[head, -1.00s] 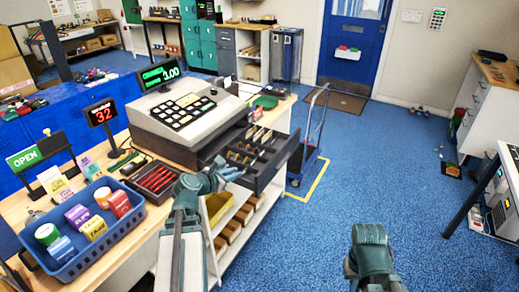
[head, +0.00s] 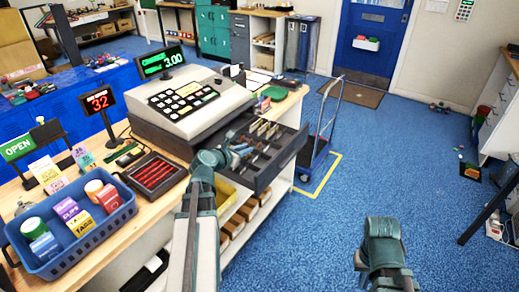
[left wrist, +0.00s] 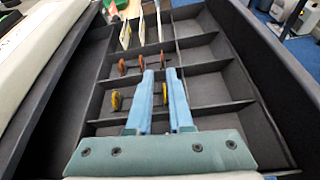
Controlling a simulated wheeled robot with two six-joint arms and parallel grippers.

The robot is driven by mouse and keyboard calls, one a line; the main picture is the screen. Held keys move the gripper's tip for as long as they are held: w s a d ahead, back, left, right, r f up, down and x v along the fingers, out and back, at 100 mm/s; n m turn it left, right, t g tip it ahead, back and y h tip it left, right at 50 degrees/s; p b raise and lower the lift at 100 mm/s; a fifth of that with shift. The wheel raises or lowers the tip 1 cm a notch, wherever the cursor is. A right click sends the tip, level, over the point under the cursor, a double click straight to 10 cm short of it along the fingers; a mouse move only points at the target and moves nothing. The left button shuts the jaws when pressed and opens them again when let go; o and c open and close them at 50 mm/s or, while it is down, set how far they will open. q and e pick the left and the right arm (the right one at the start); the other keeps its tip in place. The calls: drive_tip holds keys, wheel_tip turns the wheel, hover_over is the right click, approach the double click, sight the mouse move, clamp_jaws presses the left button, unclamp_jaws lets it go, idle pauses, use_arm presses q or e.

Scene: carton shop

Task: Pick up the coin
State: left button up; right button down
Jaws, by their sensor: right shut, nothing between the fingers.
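Several coins stand on edge in the compartments of the open cash drawer (head: 285,160). In the left wrist view, one gold coin (left wrist: 165,92) shows between my left fingers, and another gold coin (left wrist: 116,101) stands left of them. Copper coins (left wrist: 122,67) stand in the row behind. My left gripper (left wrist: 161,76) is open, its two blue fingers reaching over the drawer; whether they touch the near coin I cannot tell. In the head view my left gripper (head: 238,156) is over the drawer's near-left part. My right gripper (head: 383,228) is shut and empty above the blue floor.
The cash register (head: 185,105) stands behind the drawer. A red-lined tray (head: 154,176) and a blue basket (head: 70,262) sit on the counter to the left. Notes (left wrist: 126,34) stand in the drawer's back compartments. A trolley (head: 318,140) stands right of the drawer.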

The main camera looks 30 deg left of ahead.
sight(259, 144)
use_arm(q)
drive_tip(key=shift+b+x, duration=0.45)
drive_tip(key=shift+x, duration=1.45)
drive_tip(key=b+x, duration=0.1)
drive_tip(key=x, duration=0.4)
drive_tip(key=shift+w+d+r+b, duration=0.1)
drive_tip(key=shift+w+d+b, duration=0.05)
drive_tip(key=shift+d+b, duration=0.15)
clamp_jaws()
